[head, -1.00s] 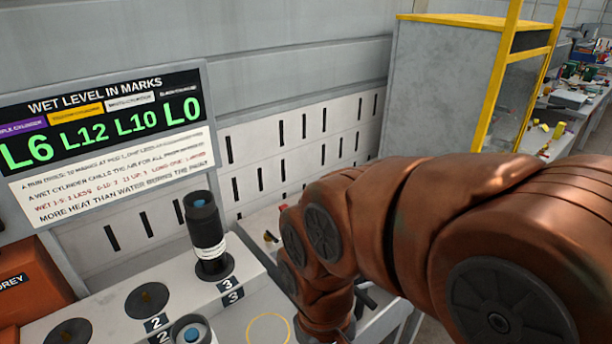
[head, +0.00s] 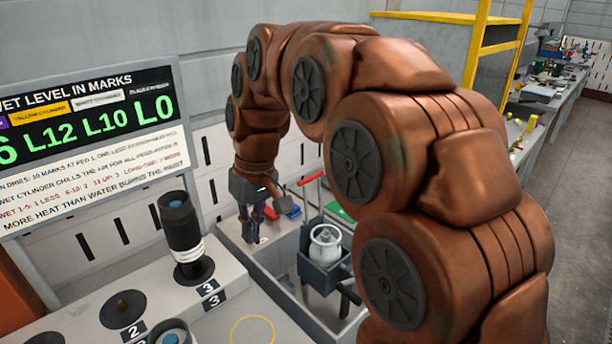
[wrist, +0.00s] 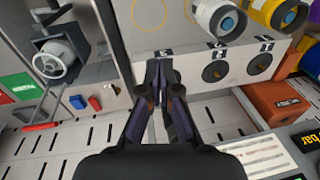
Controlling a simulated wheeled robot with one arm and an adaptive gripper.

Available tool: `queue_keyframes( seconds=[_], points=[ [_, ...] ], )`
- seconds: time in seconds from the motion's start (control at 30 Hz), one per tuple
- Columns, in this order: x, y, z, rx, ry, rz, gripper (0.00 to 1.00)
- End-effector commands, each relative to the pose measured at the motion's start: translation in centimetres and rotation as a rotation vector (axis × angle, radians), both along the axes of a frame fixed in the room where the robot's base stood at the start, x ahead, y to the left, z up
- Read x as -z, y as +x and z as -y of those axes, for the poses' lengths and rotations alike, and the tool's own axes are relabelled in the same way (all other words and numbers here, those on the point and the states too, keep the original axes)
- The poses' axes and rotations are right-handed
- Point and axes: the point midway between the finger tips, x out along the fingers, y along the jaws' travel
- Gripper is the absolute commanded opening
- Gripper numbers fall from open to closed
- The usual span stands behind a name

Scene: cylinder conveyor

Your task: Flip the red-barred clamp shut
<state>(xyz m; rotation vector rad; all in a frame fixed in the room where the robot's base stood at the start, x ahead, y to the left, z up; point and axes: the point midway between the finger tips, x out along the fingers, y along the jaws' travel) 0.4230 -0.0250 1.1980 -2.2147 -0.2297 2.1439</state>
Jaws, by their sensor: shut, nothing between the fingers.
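The red-barred clamp shows in the head view as a red bar (head: 312,178) raised on thin dark arms above a dark grey holder (head: 318,272). A white round part (head: 325,244) sits in the holder.
A black cylinder with a white band (head: 183,235) stands on the bench left of my gripper. A blue block (head: 295,212) lies close beside the gripper. A sign board (head: 90,140) stands behind. In the wrist view, yellow cylinders (wrist: 268,14) and an orange box (wrist: 280,102) are to the right.

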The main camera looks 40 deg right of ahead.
Motion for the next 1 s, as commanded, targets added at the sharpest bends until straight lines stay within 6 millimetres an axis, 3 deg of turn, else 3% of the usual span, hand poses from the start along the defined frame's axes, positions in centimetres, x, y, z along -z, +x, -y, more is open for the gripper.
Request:
queue_keyframes(
  seconds=[0.1,0.5,0.8,1.0],
  points=[
    [-0.7,4.2,1.7,0.000,0.019,0.043,0.00],
    [-2.5,15.2,9.3,-0.012,0.049,0.182,0.00],
    [-2.3,20.9,16.9,-0.015,0.028,0.287,0.00],
    [-1.5,23.3,22.3,-0.018,-0.009,0.350,0.00]
  ],
)
